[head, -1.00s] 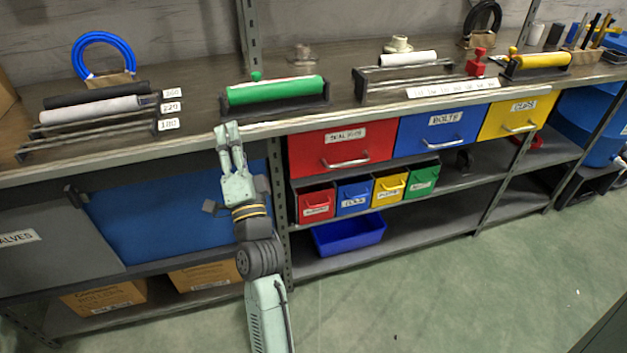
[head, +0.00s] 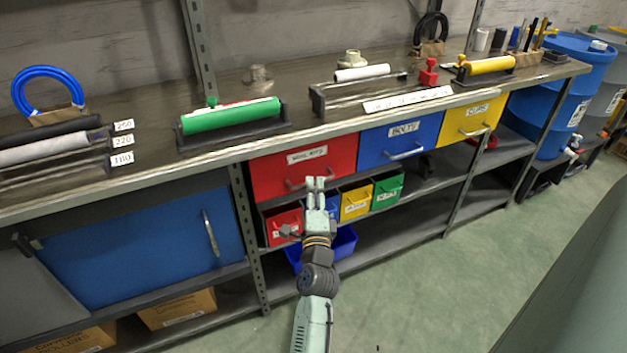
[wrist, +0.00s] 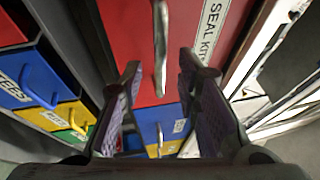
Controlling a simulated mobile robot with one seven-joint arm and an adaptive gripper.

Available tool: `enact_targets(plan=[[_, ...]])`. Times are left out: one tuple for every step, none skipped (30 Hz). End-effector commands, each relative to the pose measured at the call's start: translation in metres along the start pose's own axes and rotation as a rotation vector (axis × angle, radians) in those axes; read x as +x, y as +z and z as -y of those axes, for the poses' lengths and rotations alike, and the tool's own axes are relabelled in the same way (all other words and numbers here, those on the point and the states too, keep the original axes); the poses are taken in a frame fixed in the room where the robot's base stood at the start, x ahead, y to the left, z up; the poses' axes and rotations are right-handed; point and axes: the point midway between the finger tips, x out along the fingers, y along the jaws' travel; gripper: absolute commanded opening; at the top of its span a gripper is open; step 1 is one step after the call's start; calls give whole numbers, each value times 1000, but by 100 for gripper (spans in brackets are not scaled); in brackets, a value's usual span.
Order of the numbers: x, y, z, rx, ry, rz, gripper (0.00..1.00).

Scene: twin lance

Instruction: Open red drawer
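The large red drawer (head: 286,170) is shut under the bench top, left of the blue drawer (head: 403,139). It has a white label and a silver bar handle, which my fingers partly cover in the head view. My gripper (head: 316,184) is in front of this handle. In the wrist view the red drawer (wrist: 122,40) fills the upper middle, with its label reading "SEAL KIT". The handle (wrist: 160,50) runs up the picture, in line with the gap between my fingers. My gripper (wrist: 160,95) is open there, with nothing held; whether the handle lies between the fingertips I cannot tell.
A yellow drawer (head: 470,120) is at the right of the blue one. Small bins, red (head: 281,226), yellow (head: 355,203) and green (head: 386,192), sit on the shelf below. A blue tray (head: 343,243) is underneath. Open floor (head: 420,270) lies in front.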

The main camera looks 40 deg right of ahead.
Motion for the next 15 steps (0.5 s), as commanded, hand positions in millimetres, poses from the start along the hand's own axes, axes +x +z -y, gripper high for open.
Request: enact_targets(plan=[[9, 0, 2, 0, -1, 0, 30], [13, 0, 2, 0, -1, 0, 30], [17, 0, 1, 0, -1, 0, 30], [20, 0, 1, -1, 0, 0, 30], [23, 0, 1, -1, -1, 0, 30], [26, 0, 1, -1, -1, 0, 30], [27, 0, 0, -1, 0, 0, 30], [28, 0, 0, -1, 0, 0, 30], [29, 0, 0, -1, 0, 0, 30], [30, 0, 0, -1, 0, 0, 30], [30, 0, 0, -1, 0, 0, 30], [30, 0, 0, -1, 0, 0, 30], [30, 0, 0, -1, 0, 0, 30], [30, 0, 0, -1, 0, 0, 30], [30, 0, 0, -1, 0, 0, 30]])
